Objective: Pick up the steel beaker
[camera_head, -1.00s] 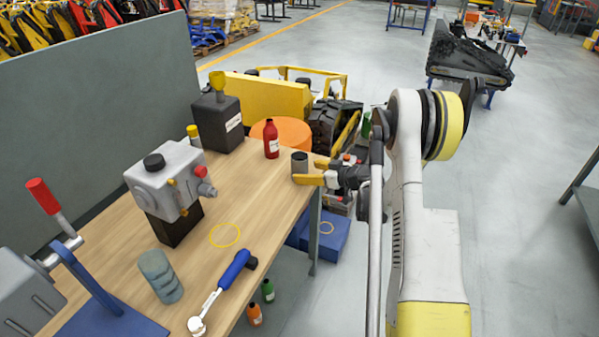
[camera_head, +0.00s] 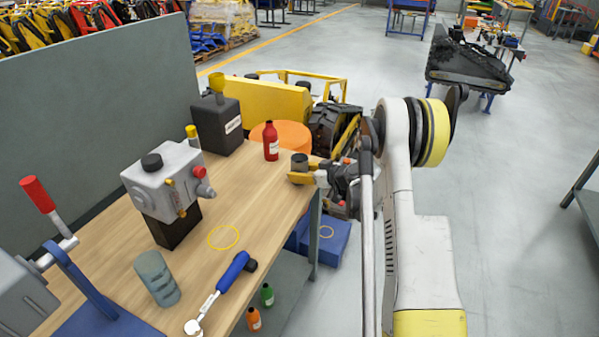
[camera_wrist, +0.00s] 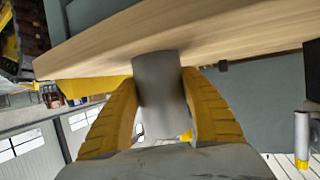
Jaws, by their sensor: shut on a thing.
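The steel beaker is a small dark grey cylinder (camera_head: 299,161) near the right edge of the wooden workbench (camera_head: 250,195) in the head view. My gripper (camera_head: 300,175), with yellow fingers, reaches in from the right and is shut on it. In the wrist view the beaker (camera_wrist: 159,85) stands between the two yellow fingers (camera_wrist: 160,105), which press on both its sides. Its lower part is partly hidden by the fingers in the head view. I cannot tell whether its base touches the bench top.
A red bottle (camera_head: 270,142) stands just left of the beaker. A grey machine block (camera_head: 165,185), a blue-handled wrench (camera_head: 232,272) and a grey-green ribbed object (camera_head: 157,278) are further left and nearer. A yellow ring (camera_head: 224,237) marks bare bench. Open floor lies to the right.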

